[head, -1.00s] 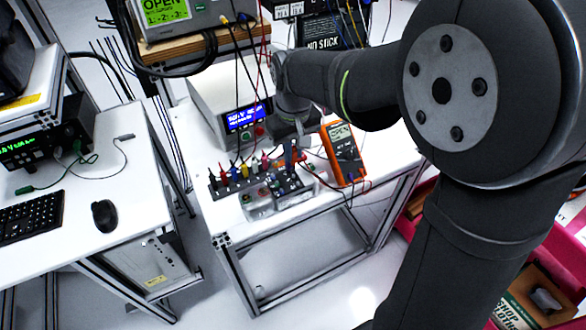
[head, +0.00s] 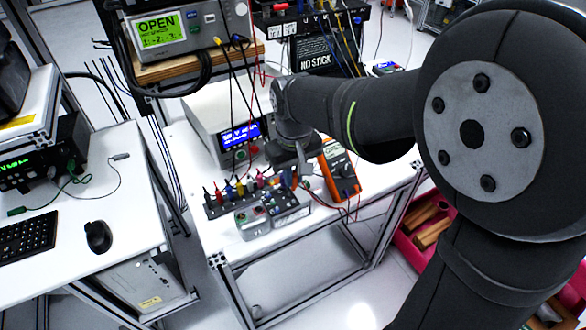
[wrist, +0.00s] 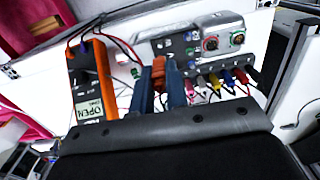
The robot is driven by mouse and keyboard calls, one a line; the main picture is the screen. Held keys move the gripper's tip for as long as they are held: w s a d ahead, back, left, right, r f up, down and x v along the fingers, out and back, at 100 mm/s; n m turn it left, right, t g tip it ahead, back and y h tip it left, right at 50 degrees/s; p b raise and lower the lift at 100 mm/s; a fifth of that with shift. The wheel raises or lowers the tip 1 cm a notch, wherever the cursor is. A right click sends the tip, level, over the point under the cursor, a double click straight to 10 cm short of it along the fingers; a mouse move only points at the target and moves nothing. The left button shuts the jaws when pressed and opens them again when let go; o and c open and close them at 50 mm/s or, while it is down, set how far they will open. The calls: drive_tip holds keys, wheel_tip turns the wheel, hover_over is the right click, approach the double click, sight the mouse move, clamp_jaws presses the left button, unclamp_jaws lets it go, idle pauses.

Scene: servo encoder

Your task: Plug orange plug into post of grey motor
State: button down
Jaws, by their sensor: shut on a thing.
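In the wrist view the orange plug (wrist: 159,68) sits between the two blue fingers of my gripper (wrist: 160,86), which is shut on it. The plug's far end is over the dark part of the motor unit. The grey motor (wrist: 224,38) has a silver housing with a red-ringed and a green round connector, beside a dark block (wrist: 175,45) with small posts. In the head view the motor (head: 252,222) stands at the table's front, with my gripper (head: 290,178) low above the dark block behind it. Whether the plug touches a post cannot be told.
A rack of coloured plugs (head: 213,208) stands behind and left of the motor. An orange multimeter (head: 338,168) with red and black leads is to the right. A white power supply (head: 215,110) stands behind. The table's front edge is close to the motor.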

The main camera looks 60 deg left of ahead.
sight(294, 186)
drive_tip(key=shift+f, duration=2.45)
drive_tip(key=shift+f, duration=0.2)
drive_tip(key=c, duration=1.3)
unclamp_jaws()
drive_tip(key=shift+c, duration=0.2)
drive_tip(key=shift+r, duration=3.5)
